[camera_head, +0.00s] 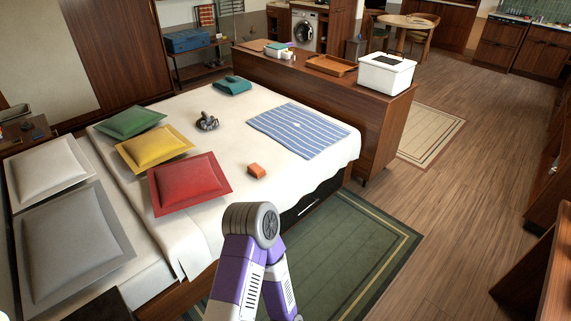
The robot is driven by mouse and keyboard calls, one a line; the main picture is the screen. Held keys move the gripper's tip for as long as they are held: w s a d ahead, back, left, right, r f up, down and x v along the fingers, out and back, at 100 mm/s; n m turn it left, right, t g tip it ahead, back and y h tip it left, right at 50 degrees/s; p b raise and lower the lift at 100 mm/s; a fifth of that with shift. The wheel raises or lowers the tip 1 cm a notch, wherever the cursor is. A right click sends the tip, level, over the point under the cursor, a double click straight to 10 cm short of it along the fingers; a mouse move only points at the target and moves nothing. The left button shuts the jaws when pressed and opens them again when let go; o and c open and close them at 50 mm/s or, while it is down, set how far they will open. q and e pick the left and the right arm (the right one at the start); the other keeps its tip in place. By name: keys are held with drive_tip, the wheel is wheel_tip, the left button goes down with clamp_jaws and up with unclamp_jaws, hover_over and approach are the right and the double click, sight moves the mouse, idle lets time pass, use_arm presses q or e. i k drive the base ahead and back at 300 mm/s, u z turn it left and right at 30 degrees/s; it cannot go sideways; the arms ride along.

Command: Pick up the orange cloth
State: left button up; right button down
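The orange cloth (257,170) is a small, block-shaped orange item. It lies on the white bed cover (228,128), near the bed's right-hand edge and to the right of the red cushion. One of my arms rises from the bottom of the picture and bends at a grey joint below the cloth, apart from it. I cannot tell which arm this is. Neither gripper shows, so I cannot see whether they are open or shut.
Red (190,183), yellow (154,147) and green (130,122) cushions lie left of the cloth. A striped blue cloth (299,130), a dark small object (207,122) and a teal folded cloth (233,86) lie beyond. A wooden cabinet (385,118) borders the bed; the green rug (345,250) is clear.

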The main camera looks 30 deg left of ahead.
sight(256, 170)
drive_tip(key=z, duration=0.25)
drive_tip(key=i, duration=1.9)
drive_tip(key=u, duration=0.85)
drive_tip(key=i, duration=1.15)
drive_tip(key=u, duration=1.7)
drive_tip(key=i, duration=0.85)
drive_tip(key=u, duration=0.1)
